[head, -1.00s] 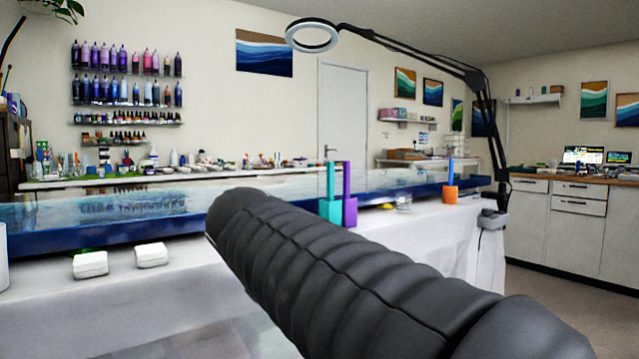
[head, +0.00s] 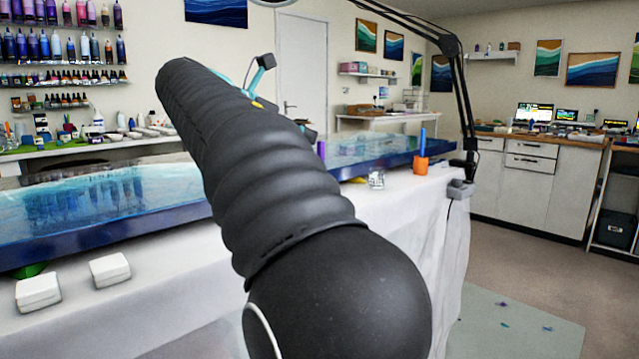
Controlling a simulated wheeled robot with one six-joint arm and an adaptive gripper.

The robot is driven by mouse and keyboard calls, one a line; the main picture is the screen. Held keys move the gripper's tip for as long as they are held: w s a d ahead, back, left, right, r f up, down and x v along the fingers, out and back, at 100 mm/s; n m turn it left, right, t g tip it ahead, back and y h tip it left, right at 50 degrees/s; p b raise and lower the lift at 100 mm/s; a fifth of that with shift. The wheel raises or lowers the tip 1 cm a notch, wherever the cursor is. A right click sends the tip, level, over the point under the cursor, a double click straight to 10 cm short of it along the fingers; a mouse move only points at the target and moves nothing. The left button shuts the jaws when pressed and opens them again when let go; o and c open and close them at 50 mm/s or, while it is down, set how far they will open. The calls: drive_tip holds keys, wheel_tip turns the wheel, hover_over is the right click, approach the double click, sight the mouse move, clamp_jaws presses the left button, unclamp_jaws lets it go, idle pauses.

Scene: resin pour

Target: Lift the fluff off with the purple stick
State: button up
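A short purple piece (head: 321,149), which looks like part of the purple stick or its holder, shows just right of my arm at the resin slab's front edge. The rest of it is hidden by my arm. The glossy blue resin slab (head: 100,205) lies along the cloth-covered table. I cannot make out any fluff on it. My gripper (head: 262,66) is mostly hidden behind my raised dark arm. Only small teal and black parts stick out past the arm, above the slab. Whether its fingers are open or shut does not show.
An orange cup (head: 420,166) with a blue stick (head: 422,140) stands right of the purple piece, near a small clear cup (head: 376,180). Two white boxes (head: 110,269) sit at the table's front left. A black lamp arm (head: 460,100) rises at the right end.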

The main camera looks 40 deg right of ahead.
sight(319, 144)
drive_tip(key=shift+w+b+x, duration=0.15)
drive_tip(key=shift+x, duration=1.8)
drive_tip(key=shift+w+b+x, duration=0.15)
drive_tip(key=shift+w+x, duration=0.05)
drive_tip(key=shift+x, duration=1.75)
drive_tip(key=shift+a+f, duration=0.1)
clamp_jaws()
